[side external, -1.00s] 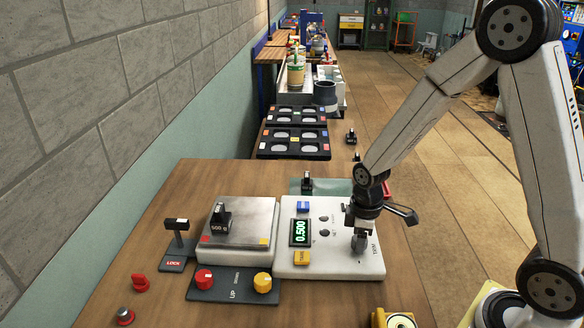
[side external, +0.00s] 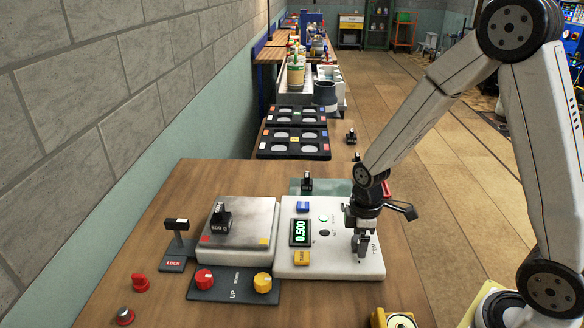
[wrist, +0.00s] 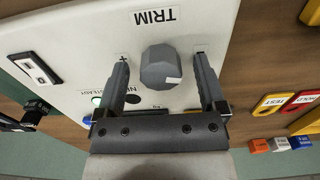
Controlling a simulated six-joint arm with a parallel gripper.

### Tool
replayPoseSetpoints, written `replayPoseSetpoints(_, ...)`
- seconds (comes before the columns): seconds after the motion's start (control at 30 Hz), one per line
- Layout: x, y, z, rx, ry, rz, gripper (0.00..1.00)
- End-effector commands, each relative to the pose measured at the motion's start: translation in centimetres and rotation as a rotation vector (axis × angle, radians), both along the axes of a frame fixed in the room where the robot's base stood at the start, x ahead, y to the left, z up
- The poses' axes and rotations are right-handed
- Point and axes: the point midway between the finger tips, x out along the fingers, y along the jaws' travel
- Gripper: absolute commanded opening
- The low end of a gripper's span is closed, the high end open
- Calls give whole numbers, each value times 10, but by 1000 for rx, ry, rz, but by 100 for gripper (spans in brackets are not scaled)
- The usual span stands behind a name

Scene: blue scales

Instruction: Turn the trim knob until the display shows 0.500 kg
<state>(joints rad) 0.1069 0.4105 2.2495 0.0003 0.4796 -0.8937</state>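The grey faceted trim knob (wrist: 160,66) sits under the TRIM label in the wrist view, with a white mark on its lower right side. My gripper (wrist: 161,75) is open, with one finger on each side of the knob and a visible gap to both. In the side view my gripper (side external: 362,248) points down over the right part of the white console (side external: 340,270) and largely hides the knob. The display (side external: 300,232) reads 0.500 in green. A green indicator (side external: 324,218) is lit beside it. A black 500 g weight (side external: 221,217) stands on the steel pan (side external: 258,212).
A dark panel (side external: 220,292) with red and yellow knobs lies in front of the scale. A LOCK lever (side external: 176,240) stands at the left. Yellow and red labelled parts (wrist: 270,104) lie right of the console in the wrist view.

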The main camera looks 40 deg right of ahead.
Motion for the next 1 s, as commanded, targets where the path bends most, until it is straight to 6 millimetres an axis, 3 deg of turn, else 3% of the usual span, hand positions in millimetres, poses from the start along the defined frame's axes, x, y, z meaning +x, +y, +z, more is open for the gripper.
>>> replayPoseSetpoints(0.47, 0, 0, 7, 0, -1, -1, 89)
replayPoseSetpoints(1.0, 1, 0, 61, -1, -4, 0, 89)
